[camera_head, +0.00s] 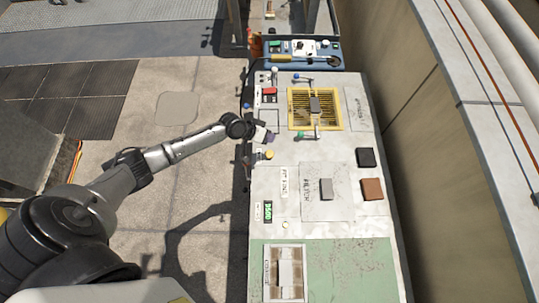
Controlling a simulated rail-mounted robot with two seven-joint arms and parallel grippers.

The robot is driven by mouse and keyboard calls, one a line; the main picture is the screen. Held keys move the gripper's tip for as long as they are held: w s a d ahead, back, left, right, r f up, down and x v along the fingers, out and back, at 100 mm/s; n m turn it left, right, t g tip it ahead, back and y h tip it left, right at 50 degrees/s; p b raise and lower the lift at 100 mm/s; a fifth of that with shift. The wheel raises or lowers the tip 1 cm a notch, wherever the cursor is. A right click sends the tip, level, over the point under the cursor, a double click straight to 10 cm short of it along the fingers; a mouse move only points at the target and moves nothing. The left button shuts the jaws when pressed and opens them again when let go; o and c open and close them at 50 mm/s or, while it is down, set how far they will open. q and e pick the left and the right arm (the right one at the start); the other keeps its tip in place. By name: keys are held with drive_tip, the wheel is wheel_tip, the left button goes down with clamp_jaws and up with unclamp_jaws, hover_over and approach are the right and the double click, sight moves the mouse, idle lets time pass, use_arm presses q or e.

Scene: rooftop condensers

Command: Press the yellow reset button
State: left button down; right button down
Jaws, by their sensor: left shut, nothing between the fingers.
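The yellow reset button (270,154) sits near the left edge of the long light-coloured bench, small and round on a pale mount. My left arm comes in from the lower left, and its gripper (266,136) is at the bench's left edge, just above the button in the picture. The gripper looks shut and empty. A small gap seems to show between the fingertips and the button; the height between them is hard to judge. My right gripper does not show.
The bench (300,226) carries a yellow-framed grille (336,101) with levers beside it, a red part (269,91), a black block (366,157), a brown block (372,189) and a green display (268,211). A wall (425,130) runs along the right. Open paving (190,75) lies left.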

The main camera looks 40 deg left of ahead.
use_arm(q)
drive_tip(key=shift+f, duration=0.1)
idle(0.3)
drive_tip(key=b, duration=0.7)
hover_over(269, 152)
wheel_tip(269, 152, down, 8)
drive_tip(key=shift+s+r, duration=0.15)
drive_tip(key=shift+f+b, duration=0.45)
drive_tip(key=shift+f, duration=0.05)
idle(0.6)
idle(0.7)
drive_tip(key=shift+f, duration=0.15)
